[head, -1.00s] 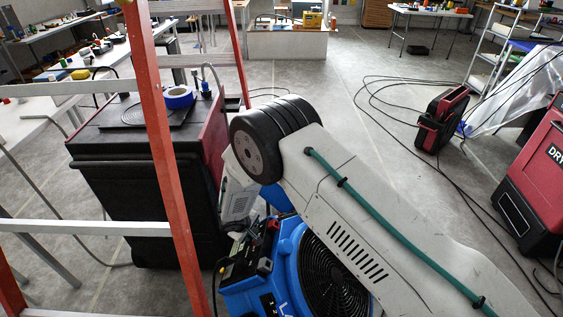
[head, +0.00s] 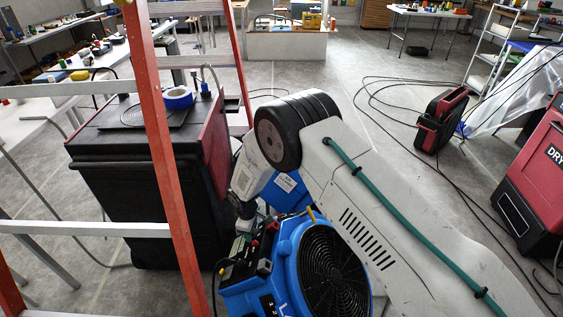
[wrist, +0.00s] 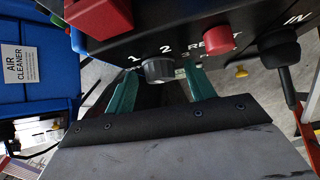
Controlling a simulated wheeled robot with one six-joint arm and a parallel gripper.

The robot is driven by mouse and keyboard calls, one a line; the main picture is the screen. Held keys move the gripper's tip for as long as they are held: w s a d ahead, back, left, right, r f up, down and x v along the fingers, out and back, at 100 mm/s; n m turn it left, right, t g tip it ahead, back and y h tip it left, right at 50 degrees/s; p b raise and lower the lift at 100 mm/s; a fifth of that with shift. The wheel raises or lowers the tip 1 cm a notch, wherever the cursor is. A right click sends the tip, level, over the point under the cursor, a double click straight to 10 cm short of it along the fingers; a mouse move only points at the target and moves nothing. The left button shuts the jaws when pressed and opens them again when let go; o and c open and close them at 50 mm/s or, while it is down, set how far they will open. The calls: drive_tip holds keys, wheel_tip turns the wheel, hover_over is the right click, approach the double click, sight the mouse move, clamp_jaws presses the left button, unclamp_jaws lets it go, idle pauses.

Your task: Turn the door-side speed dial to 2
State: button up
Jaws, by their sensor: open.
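A dark round dial (wrist: 158,71) with a ribbed rim sits on a black control panel in the wrist view, with the numbers 1 and 2 printed above it. I cannot make out where its pointer stands. My gripper (wrist: 158,80) has two teal fingers, open, one on each side of the dial. I cannot tell whether they touch it. In the head view the panel belongs to a blue fan (head: 325,270), and its small controls (head: 262,248) show at the upper left of the fan. The gripper's fingers are too small to make out there.
A red button (wrist: 221,40), a red block (wrist: 98,14) and a black plug (wrist: 282,52) crowd the panel. A blue air cleaner (wrist: 22,65) stands close on the left. In the head view an orange ladder (head: 160,130) and a black cabinet (head: 118,175) stand left.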

drive_tip(key=n+g, duration=0.2)
drive_tip(key=g, duration=0.1)
drive_tip(key=shift+w+n, duration=0.35)
drive_tip(key=shift+n, duration=0.05)
drive_tip(key=d+r+m, duration=0.1)
drive_tip(key=d+r, duration=0.2)
drive_tip(key=r, duration=0.6)
drive_tip(key=w+d+r+m, duration=0.1)
drive_tip(key=d+r, duration=0.3)
drive_tip(key=r, duration=0.6)
drive_tip(key=w+d+r+m, duration=0.1)
drive_tip(key=d+r+m, duration=0.1)
drive_tip(key=r, duration=0.8)
drive_tip(key=shift+w+d+r+y, duration=0.2)
drive_tip(key=shift+d+y, duration=0.1)
drive_tip(key=shift+d, duration=0.6)
